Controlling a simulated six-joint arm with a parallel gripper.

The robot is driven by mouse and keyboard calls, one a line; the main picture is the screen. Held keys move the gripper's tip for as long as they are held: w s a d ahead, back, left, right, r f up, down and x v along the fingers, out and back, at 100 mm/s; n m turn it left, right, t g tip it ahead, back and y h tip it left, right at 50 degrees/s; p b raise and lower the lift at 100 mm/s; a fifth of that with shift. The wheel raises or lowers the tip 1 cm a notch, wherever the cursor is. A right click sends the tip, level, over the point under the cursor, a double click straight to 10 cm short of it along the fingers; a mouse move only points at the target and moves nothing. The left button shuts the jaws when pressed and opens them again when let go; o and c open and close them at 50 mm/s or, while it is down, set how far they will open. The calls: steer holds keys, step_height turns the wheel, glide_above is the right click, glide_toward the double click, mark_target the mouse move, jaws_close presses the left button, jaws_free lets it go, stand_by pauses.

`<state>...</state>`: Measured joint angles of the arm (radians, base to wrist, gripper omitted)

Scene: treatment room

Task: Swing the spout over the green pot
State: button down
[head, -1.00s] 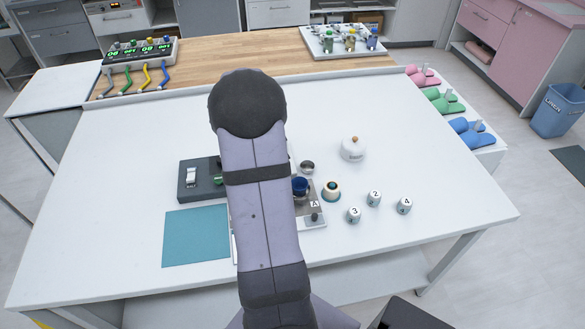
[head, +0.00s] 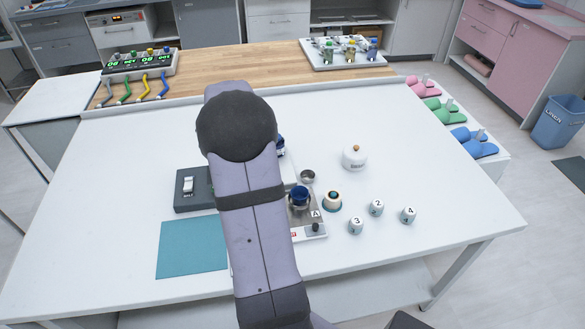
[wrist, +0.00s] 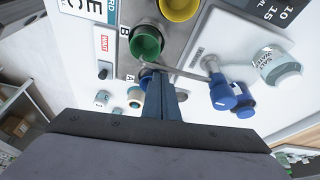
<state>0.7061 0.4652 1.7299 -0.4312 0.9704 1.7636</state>
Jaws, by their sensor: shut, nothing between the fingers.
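In the wrist view the green pot (wrist: 147,42) sits by the letter B on a grey plate. The spout (wrist: 185,72) is a thin metal tube running left from a post; its free end lies near the lower edge of the green pot, between it and the blue pot (wrist: 148,78). My gripper (wrist: 160,80) is shut and empty, its fingertips beside the spout near that end; whether they touch I cannot tell. The blue pot also shows in the head view (head: 299,196), by the letter A. There my arm hides the gripper, spout and green pot.
A yellow pot (wrist: 178,7) stands beyond the green one. Blue fittings (wrist: 222,95) stand near the post. A white lidded pot (head: 354,158), a round button (head: 332,201) and numbered blocks (head: 376,207) are to the right. A teal mat (head: 192,249) lies front left.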

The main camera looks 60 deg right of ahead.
step_height(320, 180, up, 10)
steer(key=b, duration=0.1)
steer(key=shift+s+d, duration=0.15)
stand_by(0.7)
steer(key=shift+r, duration=0.1)
